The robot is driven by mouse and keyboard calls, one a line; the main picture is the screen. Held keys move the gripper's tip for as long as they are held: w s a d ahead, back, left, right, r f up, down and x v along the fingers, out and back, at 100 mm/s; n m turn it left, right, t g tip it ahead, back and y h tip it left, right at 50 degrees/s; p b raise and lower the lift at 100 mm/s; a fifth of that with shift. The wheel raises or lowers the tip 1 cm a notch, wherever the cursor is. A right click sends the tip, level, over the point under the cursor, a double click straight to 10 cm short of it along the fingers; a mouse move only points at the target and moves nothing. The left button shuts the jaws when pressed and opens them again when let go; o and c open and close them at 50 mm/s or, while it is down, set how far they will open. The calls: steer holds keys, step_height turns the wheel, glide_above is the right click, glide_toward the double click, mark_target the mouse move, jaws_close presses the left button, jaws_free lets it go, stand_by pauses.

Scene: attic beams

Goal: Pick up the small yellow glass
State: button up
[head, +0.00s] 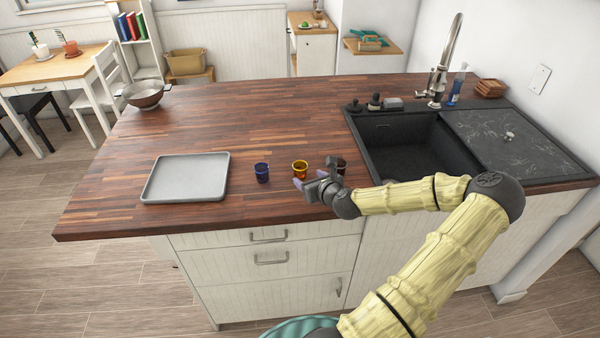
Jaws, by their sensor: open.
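The small yellow glass (300,169) stands upright on the dark wooden counter (240,120), near its front edge. A blue glass (262,172) stands to its left. A dark brown glass (337,165) stands to its right, partly hidden behind my gripper. My gripper (303,184) is open and empty, low over the counter just in front of the yellow glass and a little to its right. I cannot tell whether a fingertip touches the yellow glass.
A grey tray (187,178) lies left of the glasses. A black sink (410,145) with a tall tap (445,62) is set into the counter at right. A metal bowl (144,94) stands at the far left corner. The counter's middle is clear.

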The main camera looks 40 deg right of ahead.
mark_target(303, 176)
steer(key=x, duration=0.2)
steer(key=p+x, duration=0.1)
steer(key=x, duration=0.2)
steer(key=shift+a+f, duration=0.1)
steer(key=shift+f, duration=0.25)
steer(key=shift+c, duration=0.4)
steer(key=c, duration=1)
